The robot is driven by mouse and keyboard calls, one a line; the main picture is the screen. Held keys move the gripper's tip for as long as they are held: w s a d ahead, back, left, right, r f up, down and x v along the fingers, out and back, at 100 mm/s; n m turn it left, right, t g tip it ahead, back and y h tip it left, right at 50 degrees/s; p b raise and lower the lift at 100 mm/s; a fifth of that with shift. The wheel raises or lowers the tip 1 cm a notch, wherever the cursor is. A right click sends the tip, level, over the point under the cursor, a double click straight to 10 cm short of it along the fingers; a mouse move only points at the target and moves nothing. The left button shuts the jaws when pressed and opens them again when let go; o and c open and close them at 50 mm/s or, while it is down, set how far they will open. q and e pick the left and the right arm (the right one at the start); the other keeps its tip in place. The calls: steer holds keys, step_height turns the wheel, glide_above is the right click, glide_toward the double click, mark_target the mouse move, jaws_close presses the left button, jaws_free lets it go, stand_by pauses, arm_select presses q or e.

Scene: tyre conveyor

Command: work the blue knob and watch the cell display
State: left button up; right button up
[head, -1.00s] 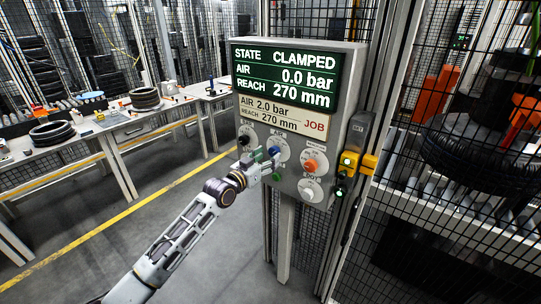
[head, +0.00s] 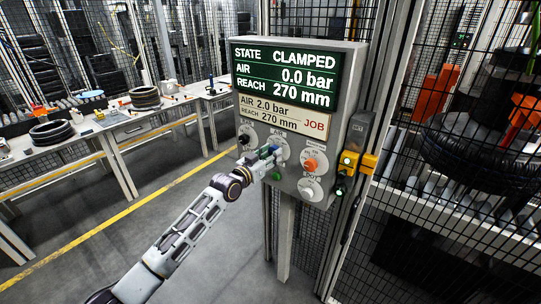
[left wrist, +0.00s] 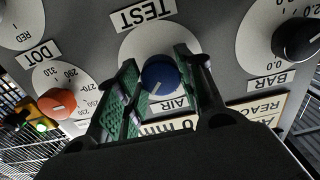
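The blue knob (left wrist: 160,75) sits on a white dial between the TEST and AIR labels in the left wrist view. In the head view my left gripper (head: 270,156) is at the panel and mostly hides the knob. The cell display (head: 285,78) reads STATE CLAMPED, AIR 0.0 bar, REACH 270 mm. The job plate (head: 283,114) below reads AIR 2.0 bar, REACH 270 mm. My right gripper is out of view.
A black knob (left wrist: 298,40) and an orange knob (left wrist: 57,103) flank the blue one. A white knob (head: 309,187) and a green button (head: 277,176) are lower on the panel. Wire fencing and a tyre (head: 470,150) are at right; benches stand left.

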arm_select(q)
steer(key=shift+c, duration=1.4)
steer(key=shift+n, duration=0.5)
steer(key=n+p, duration=0.2)
steer(key=n, duration=0.6)
steer(key=shift+d, duration=0.1)
steer(key=n+p, duration=0.1)
steer(key=n, duration=0.3)
steer(key=shift+r+n, duration=0.1)
steer(key=shift+n, duration=0.2)
steer(key=n+p, duration=0.2)
steer(key=n, duration=0.2)
steer(key=shift+n, duration=0.3)
